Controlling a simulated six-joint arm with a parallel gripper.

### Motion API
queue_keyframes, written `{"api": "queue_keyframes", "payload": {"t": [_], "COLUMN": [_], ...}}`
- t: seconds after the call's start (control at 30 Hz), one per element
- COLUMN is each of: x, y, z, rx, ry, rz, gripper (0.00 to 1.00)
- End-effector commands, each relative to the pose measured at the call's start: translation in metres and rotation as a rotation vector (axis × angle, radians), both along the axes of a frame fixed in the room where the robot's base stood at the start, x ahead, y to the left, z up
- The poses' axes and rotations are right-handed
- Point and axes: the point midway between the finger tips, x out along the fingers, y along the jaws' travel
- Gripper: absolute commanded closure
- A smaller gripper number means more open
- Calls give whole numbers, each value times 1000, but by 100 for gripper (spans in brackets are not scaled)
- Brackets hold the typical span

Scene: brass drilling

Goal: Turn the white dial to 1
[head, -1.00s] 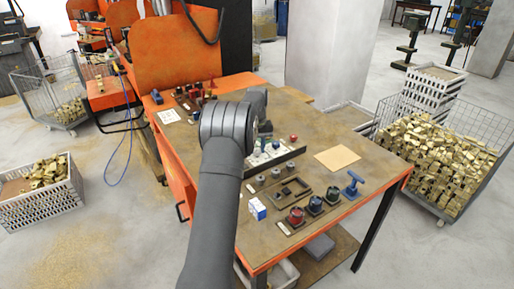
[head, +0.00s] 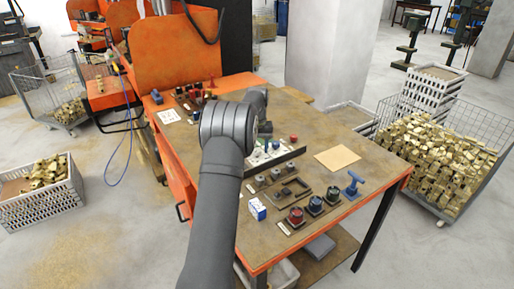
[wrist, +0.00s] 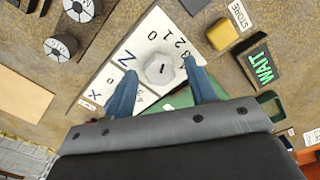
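The white dial (wrist: 161,69) is a faceted knob with a short dark mark on its face. It sits on a white plate (wrist: 150,38) with the digits 0, 1 and 2 up and right of the knob, and letters to its left. My gripper (wrist: 159,72) is open, with one blue finger left of the dial and one right of it. I cannot tell whether either finger touches it. The right finger partly covers the plate beside the digits. In the head view my arm hides the gripper and the dial; part of the white plate (head: 258,159) shows beside it.
A yellow-topped STORE button (wrist: 221,35) and a green WAIT sign (wrist: 262,67) lie right of the plate. On the workbench (head: 335,125) are red and blue knobs and a blue T-handle (head: 353,183).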

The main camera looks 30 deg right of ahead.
Motion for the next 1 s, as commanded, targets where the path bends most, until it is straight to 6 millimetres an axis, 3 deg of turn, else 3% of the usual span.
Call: {"api": "queue_keyframes", "payload": {"t": [0.17, 0.33, 0.8, 1.0], "x": [0, 0, 1, 0], "y": [0, 0, -1, 0], "z": [2, 20, 132, 163], "rx": [0, -1, -3, -1], "ry": [0, -2, -3, -1], "rz": [0, 0, 0, 0], "gripper": [49, 49, 49, 49]}}
